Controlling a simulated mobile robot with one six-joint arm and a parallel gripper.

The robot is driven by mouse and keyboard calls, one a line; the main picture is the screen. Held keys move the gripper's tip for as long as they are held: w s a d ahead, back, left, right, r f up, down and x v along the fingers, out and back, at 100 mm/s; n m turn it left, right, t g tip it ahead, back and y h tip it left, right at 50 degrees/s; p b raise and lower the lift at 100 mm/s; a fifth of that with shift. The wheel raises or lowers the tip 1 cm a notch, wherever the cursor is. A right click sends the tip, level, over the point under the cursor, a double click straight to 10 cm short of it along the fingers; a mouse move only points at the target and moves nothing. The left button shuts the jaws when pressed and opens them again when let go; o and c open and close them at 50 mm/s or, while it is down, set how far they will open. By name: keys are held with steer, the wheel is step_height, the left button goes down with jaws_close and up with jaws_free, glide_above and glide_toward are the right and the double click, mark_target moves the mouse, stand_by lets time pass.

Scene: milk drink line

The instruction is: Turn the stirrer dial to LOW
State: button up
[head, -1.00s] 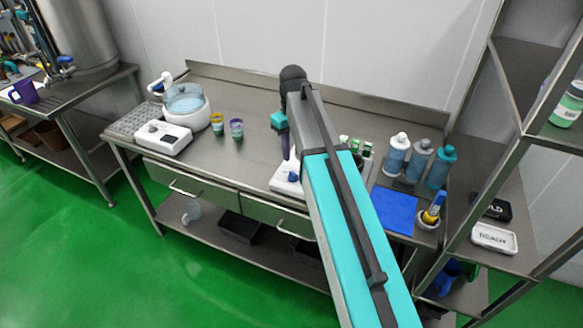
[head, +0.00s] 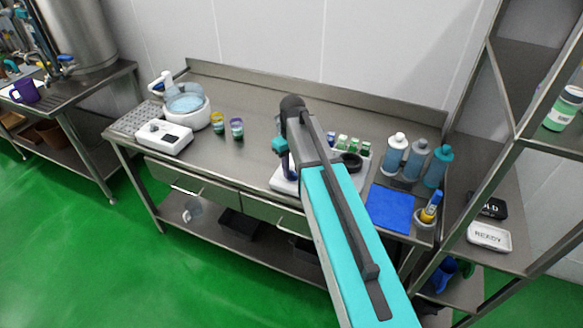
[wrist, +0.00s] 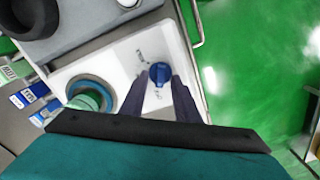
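The blue stirrer dial (wrist: 159,74) sits on the white stirrer panel (wrist: 128,53), with small marks beside it that I cannot read. In the wrist view my gripper (wrist: 160,82) is open, with its two dark fingers apart and the dial between or just beyond the tips. I cannot tell whether either finger touches the dial. In the head view the white stirrer body (head: 281,184) is at the front edge of the bench, and my arm hides much of it and the dial.
Green-capped vials (head: 342,142) and a dark ring (head: 351,161) are close behind the stirrer. A blue mat (head: 389,208) and several bottles (head: 417,158) stand to the right. A white scale (head: 165,137) and two small cups (head: 236,128) are left. The bench middle is clear.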

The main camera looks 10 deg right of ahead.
steer(key=shift+f, duration=0.1)
steer(key=shift+c, duration=0.2)
jaws_close()
steer(key=shift+m, duration=0.4)
steer(key=m+b, duration=0.1)
steer(key=m, duration=0.3)
steer(key=shift+d+m+b, duration=0.1)
steer(key=shift+m+b, duration=0.2)
steer(key=shift+m, duration=0.1)
steer(key=m+b, duration=0.1)
steer(key=m, duration=0.5)
steer(key=shift+d, duration=0.15)
steer(key=shift+o, duration=0.2)
jaws_free()
